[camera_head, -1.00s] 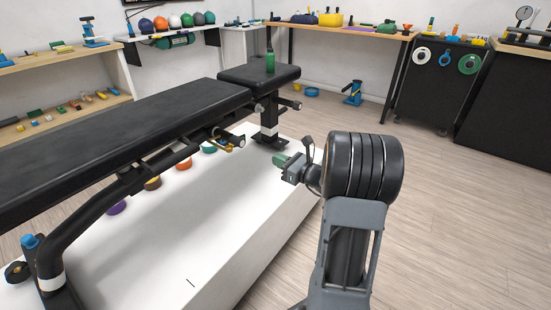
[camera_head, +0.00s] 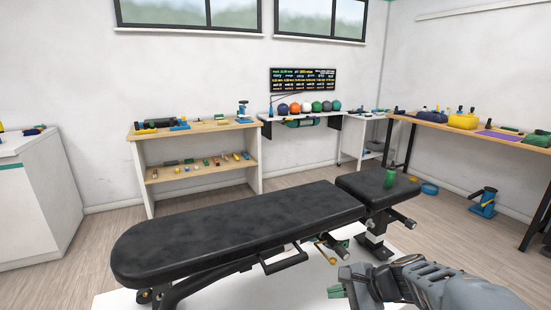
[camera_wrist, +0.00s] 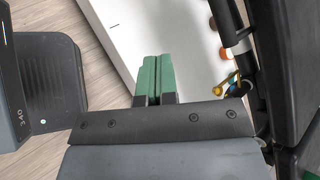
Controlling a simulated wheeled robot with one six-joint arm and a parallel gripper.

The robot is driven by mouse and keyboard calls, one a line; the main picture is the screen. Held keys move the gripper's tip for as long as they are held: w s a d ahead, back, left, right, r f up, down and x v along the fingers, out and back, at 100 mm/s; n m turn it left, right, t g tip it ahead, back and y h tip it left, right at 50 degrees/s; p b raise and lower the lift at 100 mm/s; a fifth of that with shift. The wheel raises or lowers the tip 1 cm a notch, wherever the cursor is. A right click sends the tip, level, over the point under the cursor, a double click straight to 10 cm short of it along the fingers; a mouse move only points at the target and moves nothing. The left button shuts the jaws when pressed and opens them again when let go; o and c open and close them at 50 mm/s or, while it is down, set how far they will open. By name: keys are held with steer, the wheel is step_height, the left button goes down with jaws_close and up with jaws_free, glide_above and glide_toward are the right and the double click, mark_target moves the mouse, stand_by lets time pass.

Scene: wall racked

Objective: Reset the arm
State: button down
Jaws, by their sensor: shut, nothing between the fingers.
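My gripper (camera_head: 336,291) is at the lower right of the head view, in front of the black weight bench (camera_head: 240,222) and over the white platform under it. In the wrist view its two green fingers (camera_wrist: 154,78) are pressed together with nothing between them. Part of the white platform (camera_wrist: 145,30) and the dark bench frame show beyond and beside the fingers. My grey arm reaches in from the lower right corner of the head view.
A wooden shelf unit (camera_head: 140,168), a rack of coloured balls (camera_head: 268,117) and a wooden table (camera_head: 470,127) line the walls. A blue stand (camera_head: 484,203) is on the floor at right. Floor between bench and shelves is clear.

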steer(key=s+d+r+n+h+p, duration=0.1)
steer(key=s+r+n+h+p, duration=0.3)
steer(key=r+n+p, duration=0.3)
steer(key=s+r+n+h+p, duration=0.5)
steer(key=r+n+p, duration=0.2)
steer(key=r, duration=0.4)
steer(key=shift+s+d+n+g, duration=0.3)
steer(key=shift+s+d+g, duration=0.05)
steer(key=shift+s+g, duration=0.05)
